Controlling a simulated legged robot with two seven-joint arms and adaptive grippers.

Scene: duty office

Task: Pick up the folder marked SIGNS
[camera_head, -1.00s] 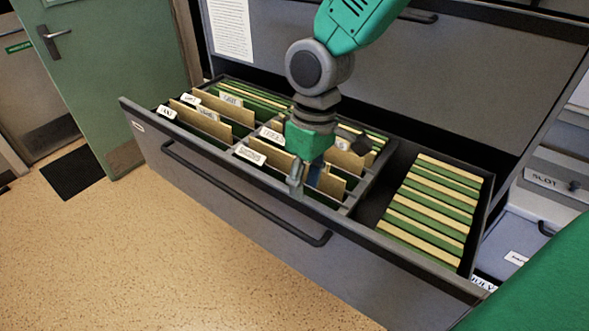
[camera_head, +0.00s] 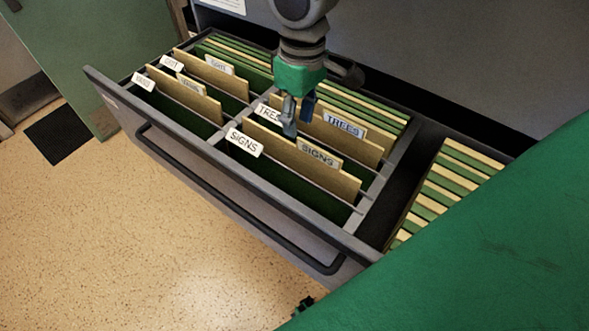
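The tan folder marked SIGNS (camera_head: 335,179) stands upright in the front compartment of the middle section of the open drawer. A white SIGNS card (camera_head: 244,143) stands at the left front of the same compartment. My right gripper (camera_head: 298,113) hangs down from above, over the drawer behind the SIGNS folder, near the TREES tabs. Its two fingers are apart with nothing seen between them. It hides part of the white TREES card.
A tan TREES folder (camera_head: 368,148) stands just behind. More labelled folders (camera_head: 193,97) fill the left section, and green and tan files (camera_head: 455,175) lie at the right. The drawer's front wall and handle (camera_head: 240,205) face me. A green surface covers the lower right.

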